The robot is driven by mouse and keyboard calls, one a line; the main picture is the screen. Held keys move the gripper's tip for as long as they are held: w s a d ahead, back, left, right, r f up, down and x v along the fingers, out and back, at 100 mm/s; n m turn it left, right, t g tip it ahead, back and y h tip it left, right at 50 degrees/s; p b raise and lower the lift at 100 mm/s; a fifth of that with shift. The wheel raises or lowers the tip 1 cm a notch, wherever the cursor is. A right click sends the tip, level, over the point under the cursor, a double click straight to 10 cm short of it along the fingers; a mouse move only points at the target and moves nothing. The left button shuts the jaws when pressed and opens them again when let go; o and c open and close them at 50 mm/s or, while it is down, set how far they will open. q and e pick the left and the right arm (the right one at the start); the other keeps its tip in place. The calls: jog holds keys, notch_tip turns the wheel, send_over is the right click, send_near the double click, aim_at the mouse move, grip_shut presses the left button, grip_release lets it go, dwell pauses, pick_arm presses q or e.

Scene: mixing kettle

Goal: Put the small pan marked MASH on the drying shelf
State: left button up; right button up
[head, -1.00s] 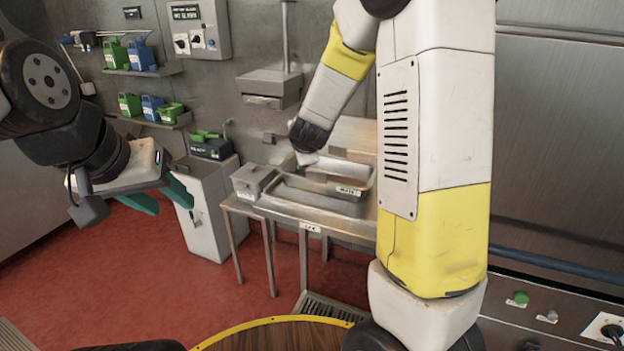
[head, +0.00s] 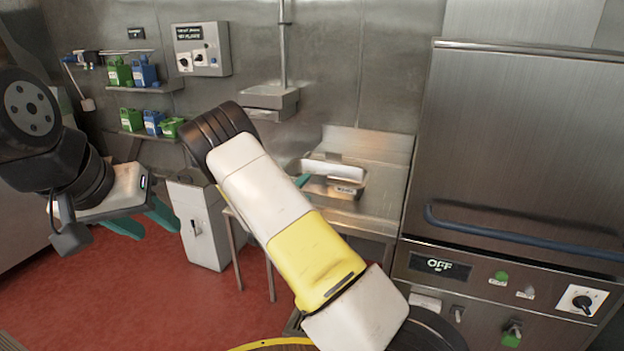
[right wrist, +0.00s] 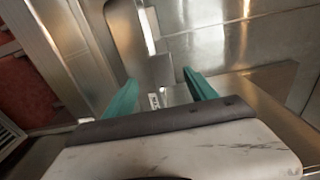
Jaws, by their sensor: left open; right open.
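A small steel pan (head: 349,172) with a white label on its front sits on the steel bench, right of my right arm. The label's lettering is too small to read surely. My right gripper shows as a teal fingertip (head: 302,180) at the pan's left side; my arm hides the rest. In the right wrist view its two fingers (right wrist: 161,93) are apart, with a small label and steel surfaces between and beyond them; contact cannot be told. My left gripper (head: 143,220) is open and empty at the left, above the red floor. I cannot identify the drying shelf.
The steel bench (head: 385,215) stands against the wall. Wall shelves (head: 148,87) hold green and blue jugs. A steel cabinet with a blue bar (head: 520,238) and knobs is at the right. Red floor is clear at left.

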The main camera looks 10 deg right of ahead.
aim_at(314, 178)
jog(key=x, duration=0.5)
jog(key=shift+w+d+r, duration=0.15)
jog(key=shift+c, duration=0.4)
grip_shut()
